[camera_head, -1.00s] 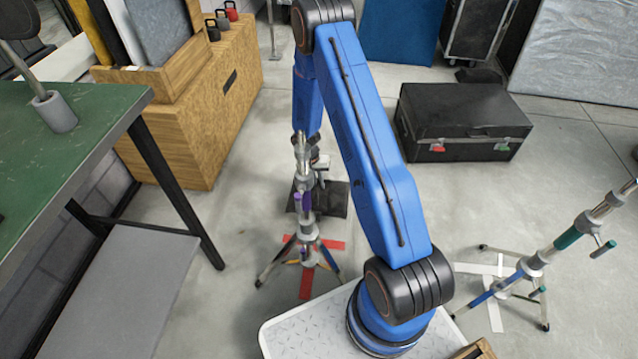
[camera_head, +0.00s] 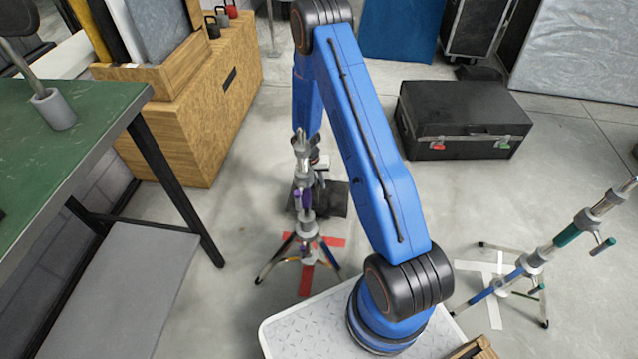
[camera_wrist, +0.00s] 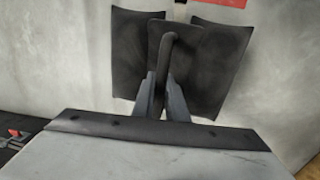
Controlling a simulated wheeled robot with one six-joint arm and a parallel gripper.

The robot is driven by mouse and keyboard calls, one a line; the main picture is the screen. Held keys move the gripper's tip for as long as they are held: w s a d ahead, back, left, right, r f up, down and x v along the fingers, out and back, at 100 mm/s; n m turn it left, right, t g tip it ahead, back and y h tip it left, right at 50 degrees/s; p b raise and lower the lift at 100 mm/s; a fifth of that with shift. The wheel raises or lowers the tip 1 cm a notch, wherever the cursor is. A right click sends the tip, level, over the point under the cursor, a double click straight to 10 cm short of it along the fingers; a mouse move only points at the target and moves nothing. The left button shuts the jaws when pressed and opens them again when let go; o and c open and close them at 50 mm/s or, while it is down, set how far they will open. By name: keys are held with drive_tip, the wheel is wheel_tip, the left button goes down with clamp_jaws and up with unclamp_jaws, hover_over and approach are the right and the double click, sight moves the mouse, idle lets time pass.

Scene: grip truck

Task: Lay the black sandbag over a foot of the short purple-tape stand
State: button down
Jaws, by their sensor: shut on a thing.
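The short purple-tape stand (camera_head: 304,202) stands upright on the floor left of my arm, its feet spread over a red tape cross. The black sandbag (camera_head: 336,199) shows behind the stand in the head view, partly hidden by the stand's post. In the wrist view the sandbag (camera_wrist: 218,68) hangs as two dark halves with a handle strap between them. My gripper (camera_wrist: 165,92) is shut on that handle. In the head view the jaws are mostly hidden behind the stand and arm. I cannot tell whether the bag touches the floor or a foot.
A second stand with teal tape (camera_head: 566,237) is at the right on a white tape cross. A black case (camera_head: 462,112) sits behind my arm. A green-topped table (camera_head: 85,140) and wooden cabinet (camera_head: 190,125) are at the left. Open floor lies between stand and case.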

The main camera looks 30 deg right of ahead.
drive_tip(key=shift+f, duration=1.85)
idle(0.4)
drive_tip(key=c, duration=1.7)
unclamp_jaws()
